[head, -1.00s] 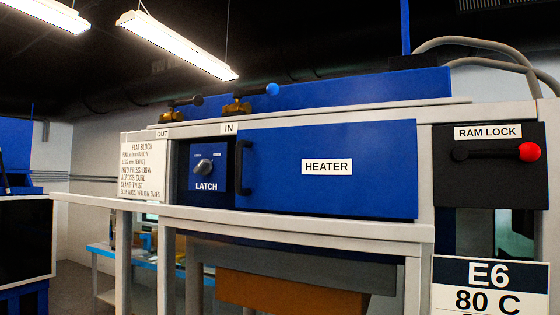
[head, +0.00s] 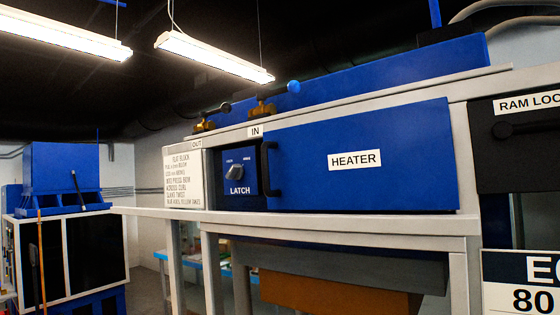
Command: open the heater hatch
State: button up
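The heater hatch (head: 400,172) is a blue panel with a white HEATER label, and it looks shut. Its black vertical bar handle (head: 268,169) is at the left edge of the panel. Left of the handle is the latch panel (head: 240,187), blue with a grey knob (head: 235,171) and the word LATCH under it. The small marks above the knob are too small to read. My gripper is not in view.
Two brass valves, one with a black knob (head: 226,107) and one with a blue knob (head: 293,87), stand on top. A pale rail (head: 330,219) runs below the hatch. The ram lock panel (head: 515,150) is at right.

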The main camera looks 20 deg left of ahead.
aim_at(400, 158)
jog(key=i, duration=0.95)
jog(key=u, duration=0.05)
